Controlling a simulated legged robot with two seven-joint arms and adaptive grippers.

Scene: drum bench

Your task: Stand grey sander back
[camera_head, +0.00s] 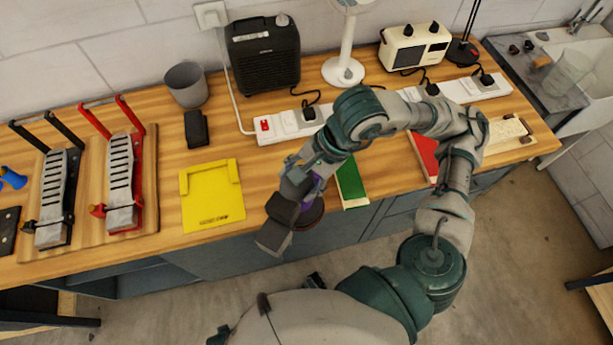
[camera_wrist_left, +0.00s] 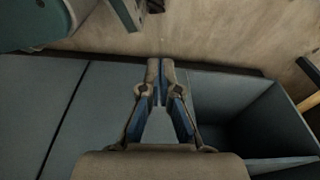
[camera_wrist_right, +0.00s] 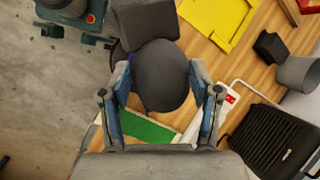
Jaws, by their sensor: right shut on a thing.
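My right gripper (camera_head: 298,186) is shut on the grey sander (camera_head: 283,210), over the bench's front edge. In the right wrist view the sander's rounded dark grey top (camera_wrist_right: 160,75) sits between the two fingers (camera_wrist_right: 160,92), with a boxy grey end (camera_wrist_right: 148,22) beyond it. A dark round disc (camera_head: 311,215) and a bit of purple show beside it; I cannot tell whether they belong to the sander. Its underside is hidden. In the left wrist view my left gripper (camera_wrist_left: 160,72) is shut and empty, with its fingertips together in front of the blue-grey cabinet.
A yellow tray (camera_head: 212,213) with raised edges lies empty left of the sander. A green board (camera_head: 351,182) and red board (camera_head: 425,155) lie to the right. Power strips (camera_head: 285,126), a black heater (camera_head: 264,55) and a grey cup (camera_head: 186,84) stand behind. Clamped racks (camera_head: 122,185) fill the left.

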